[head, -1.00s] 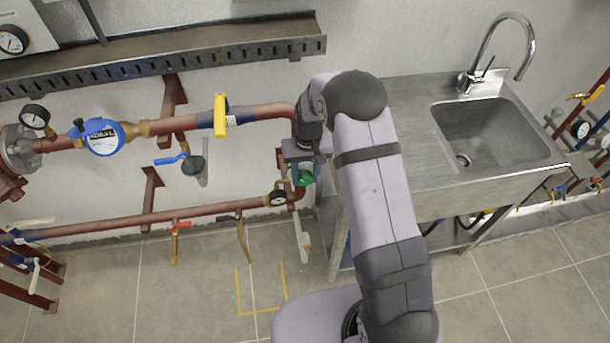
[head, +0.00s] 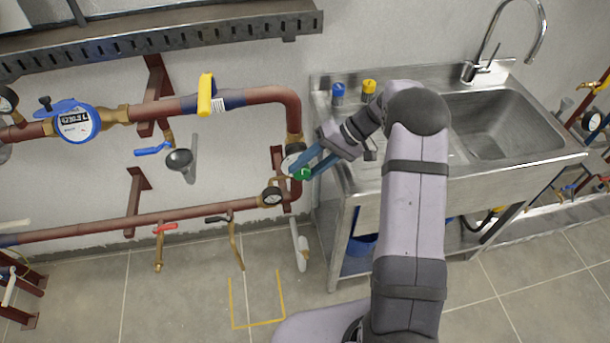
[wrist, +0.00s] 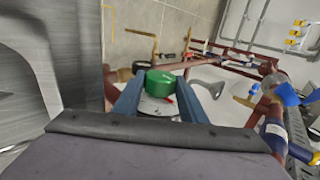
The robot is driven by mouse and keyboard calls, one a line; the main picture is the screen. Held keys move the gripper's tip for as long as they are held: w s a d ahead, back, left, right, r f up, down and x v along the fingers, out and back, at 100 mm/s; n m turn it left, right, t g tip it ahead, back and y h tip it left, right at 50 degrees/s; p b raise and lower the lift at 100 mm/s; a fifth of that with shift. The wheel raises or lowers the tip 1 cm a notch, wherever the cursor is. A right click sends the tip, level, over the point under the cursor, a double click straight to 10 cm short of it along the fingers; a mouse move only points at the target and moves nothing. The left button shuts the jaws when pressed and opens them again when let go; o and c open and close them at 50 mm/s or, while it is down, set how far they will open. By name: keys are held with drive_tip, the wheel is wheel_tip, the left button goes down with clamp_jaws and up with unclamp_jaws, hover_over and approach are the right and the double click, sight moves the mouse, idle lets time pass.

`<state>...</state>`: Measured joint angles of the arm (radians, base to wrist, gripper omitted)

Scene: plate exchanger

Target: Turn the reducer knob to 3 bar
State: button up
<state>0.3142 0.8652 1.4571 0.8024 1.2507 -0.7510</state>
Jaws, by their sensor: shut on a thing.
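The green reducer knob (head: 302,174) sits on the piping just left of the sink unit; it also shows in the wrist view (wrist: 164,80). My gripper (head: 305,168) reaches it from the upper right, with its blue fingers on either side of the knob. In the wrist view the fingers (wrist: 170,92) are shut on the knob. A white-faced gauge (head: 293,157) lies close behind the knob, partly covered by a finger. In the wrist view a white dial with a red mark (wrist: 158,106) shows below the knob, but its reading is too small to tell.
A red-brown pipe (head: 262,95) bends down beside the knob. The steel sink counter (head: 455,160) stands close on the right, with a blue bottle (head: 338,93) and a yellow one (head: 369,88).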

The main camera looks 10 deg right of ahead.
drive_tip(key=shift+d+f+y+b, duration=0.1)
drive_tip(key=shift+y+b, duration=0.4)
drive_tip(key=shift+b, duration=0.05)
drive_tip(key=o, duration=1.1)
drive_tip(key=shift+c, duration=0.2)
